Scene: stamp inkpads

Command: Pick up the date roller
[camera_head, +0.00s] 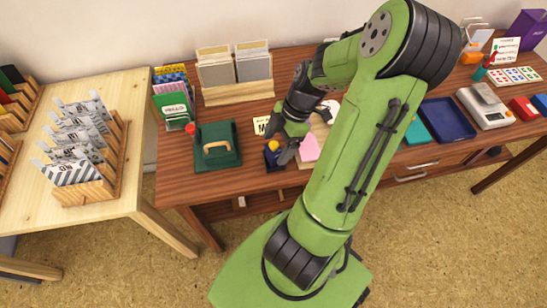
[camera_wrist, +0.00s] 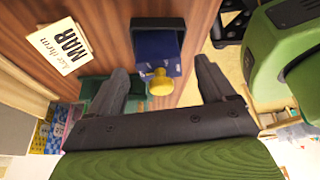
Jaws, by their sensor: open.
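A small dark blue stamp-like piece with a yellow knob, apparently the date roller (camera_head: 271,158), stands near the front edge of the brown desk, right of the green box. In the wrist view the date roller (camera_wrist: 165,52) shows a blue body, a black rim and the yellow knob pointing towards me. My gripper (camera_wrist: 162,70) is open, with one dark finger on each side of the knob and visible gaps to both. In the head view my gripper (camera_head: 285,148) is close beside the piece and partly covers that area.
A green box with a wooden handle (camera_head: 218,155) stands to the left. A MAR card (camera_wrist: 60,45) lies near the piece. A pink block (camera_head: 309,148) is close on the right. A blue tray (camera_head: 448,118) and a scale (camera_head: 487,112) stand further right.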

